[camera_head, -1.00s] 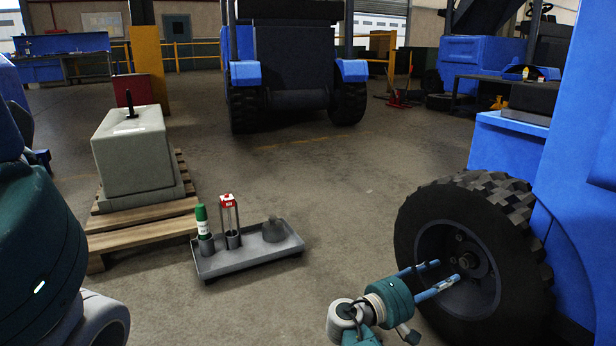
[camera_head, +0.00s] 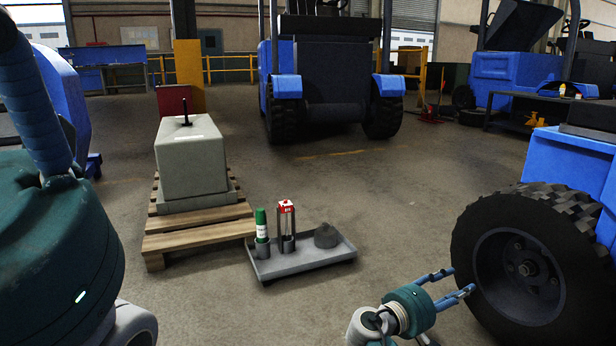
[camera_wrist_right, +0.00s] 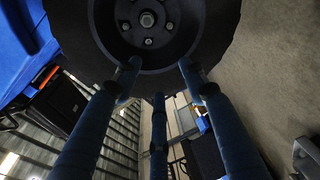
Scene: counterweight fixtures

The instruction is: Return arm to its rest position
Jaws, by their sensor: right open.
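My right gripper (camera_head: 456,284) has blue fingers and comes in at the bottom right of the head view. Its fingers are spread and nothing is between them. They point toward the black wheel (camera_head: 520,268) of the blue vehicle; in the head view they sit just left of the tyre. In the right wrist view the fingers (camera_wrist_right: 155,80) are apart, with the wheel hub (camera_wrist_right: 146,20) ahead of them. Whether they touch the wheel cannot be told. My left arm (camera_head: 55,240) fills the left edge, and its gripper is out of view.
A grey tray (camera_head: 305,264) on the floor holds a green-capped bottle (camera_head: 262,228), a red-and-white item (camera_head: 286,207) and a grey lump (camera_head: 326,237). A concrete counterweight (camera_head: 192,165) stands on a wooden pallet (camera_head: 190,240). A forklift (camera_head: 325,75) stands behind. The middle floor is open.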

